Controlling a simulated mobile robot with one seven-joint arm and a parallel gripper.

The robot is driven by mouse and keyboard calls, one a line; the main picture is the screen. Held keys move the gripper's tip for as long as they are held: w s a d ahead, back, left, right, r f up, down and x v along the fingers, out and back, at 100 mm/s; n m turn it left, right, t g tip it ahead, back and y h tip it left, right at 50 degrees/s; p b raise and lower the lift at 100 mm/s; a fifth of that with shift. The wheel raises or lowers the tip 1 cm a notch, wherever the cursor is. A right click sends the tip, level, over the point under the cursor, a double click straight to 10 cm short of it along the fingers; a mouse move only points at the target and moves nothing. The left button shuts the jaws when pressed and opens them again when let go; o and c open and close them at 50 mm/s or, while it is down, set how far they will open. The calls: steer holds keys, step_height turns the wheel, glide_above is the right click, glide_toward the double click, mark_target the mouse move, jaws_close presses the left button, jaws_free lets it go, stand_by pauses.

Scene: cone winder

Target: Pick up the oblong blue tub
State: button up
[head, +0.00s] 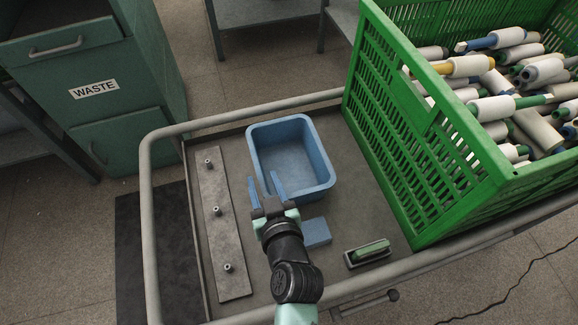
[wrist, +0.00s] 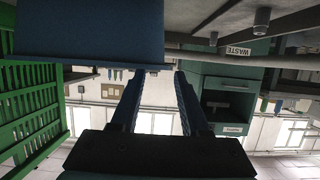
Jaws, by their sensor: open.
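The oblong blue tub (head: 322,178) stands upright and empty on the grey cart top (head: 345,205), left of the green crate. My gripper (head: 265,186) is open and empty, its two fingers pointing away from me at the tub's near left corner. In the head view the fingers overlap that corner, one on each side of the left wall's line; I cannot tell whether they touch it. In the wrist view a blue wall of the tub (wrist: 90,30) fills the upper left, and the open gripper fingers (wrist: 156,75) reach up towards its lower right edge.
A green crate (head: 425,160) full of yarn cones stands close on the right. A blue block (head: 317,232) and a green-topped brush (head: 370,252) lie nearer. A grey plate with pegs (head: 222,245) lies left. A rail (head: 150,220) rims the cart; a WASTE cabinet (head: 95,90) stands beyond.

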mark_target(259, 166)
steer(key=shift+b+x, duration=0.6)
steer(key=shift+x, duration=3.1)
steer(key=shift+d+r, duration=0.1)
steer(key=shift+d, duration=0.05)
jaws_close()
